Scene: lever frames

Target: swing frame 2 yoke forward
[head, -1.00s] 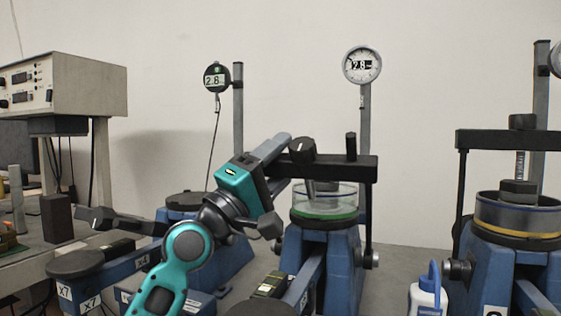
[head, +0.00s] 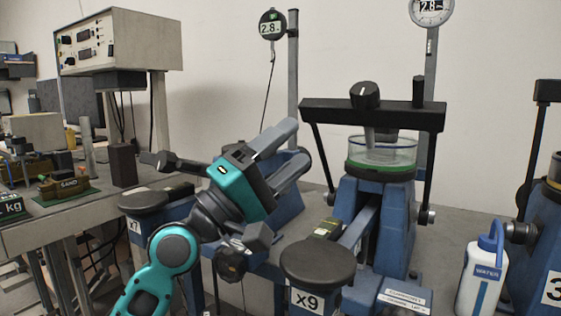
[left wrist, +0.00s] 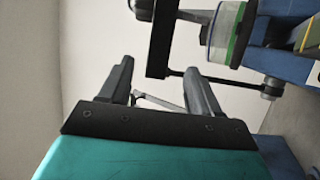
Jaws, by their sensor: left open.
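The middle frame, which I take as frame 2, has a blue body (head: 356,225). Its black yoke (head: 385,116) spans above a clear cell (head: 381,154) with a green base ring. A dark knob (head: 365,96) sits on the crossbar, and side rods run down. My left gripper (head: 298,142) is open and empty, left of the yoke and slightly below its left end. In the left wrist view the open fingers (left wrist: 156,68) have the yoke bar (left wrist: 163,38) beyond them, apart from them; the cell (left wrist: 226,32) is to its right. My right gripper is not in view.
A round black pad (head: 318,262) with an X9 label stands in front of the middle frame. A water bottle (head: 483,277) is at right, beside the frame marked 3 (head: 543,255). A side bench (head: 60,225) with an instrument box (head: 118,42) is at left.

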